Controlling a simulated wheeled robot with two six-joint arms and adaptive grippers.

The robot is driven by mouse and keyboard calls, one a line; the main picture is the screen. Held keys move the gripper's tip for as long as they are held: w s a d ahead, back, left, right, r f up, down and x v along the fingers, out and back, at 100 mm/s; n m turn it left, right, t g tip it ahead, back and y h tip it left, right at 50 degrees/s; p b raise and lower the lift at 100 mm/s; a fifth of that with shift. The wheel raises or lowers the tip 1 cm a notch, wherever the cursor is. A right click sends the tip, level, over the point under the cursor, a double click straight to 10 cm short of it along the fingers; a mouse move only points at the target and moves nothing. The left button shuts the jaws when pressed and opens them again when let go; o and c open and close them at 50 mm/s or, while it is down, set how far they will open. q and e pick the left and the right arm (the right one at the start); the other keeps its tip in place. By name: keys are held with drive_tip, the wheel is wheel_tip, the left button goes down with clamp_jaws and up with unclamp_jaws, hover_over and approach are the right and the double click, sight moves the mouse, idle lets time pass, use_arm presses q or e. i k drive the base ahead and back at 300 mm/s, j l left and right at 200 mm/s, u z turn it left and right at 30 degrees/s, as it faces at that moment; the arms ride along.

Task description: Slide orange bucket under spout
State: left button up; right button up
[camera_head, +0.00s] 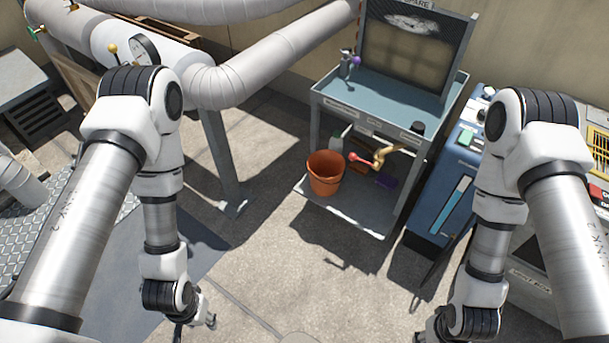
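The orange bucket (325,174) stands upright at the left front of the lower shelf (345,207) of a grey-blue metal stand. A brass spout (382,156) with a red lever (360,158) sits under the stand's upper tray, to the right of the bucket. The bucket is beside the spout, not below it. My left gripper (195,322) hangs low at the bottom of the view, empty, its fingers apart, well short of the bucket. My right gripper (422,338) is at the bottom edge, mostly cut off, also away from the bucket.
The stand's legs and upper tray (375,105) frame the shelf. A blue cabinet (445,190) stands close on the right, a pipe support (220,160) on the left. Floor in front is clear.

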sight(326, 166)
drive_tip(key=i+j, duration=0.2)
drive_tip(key=j, duration=0.2)
drive_tip(key=i+j, duration=0.25)
drive_tip(key=j, duration=0.15)
drive_tip(key=i+j, duration=0.2)
drive_tip(key=j, duration=0.15)
drive_tip(key=i+j, duration=0.7)
drive_tip(key=i, duration=0.2)
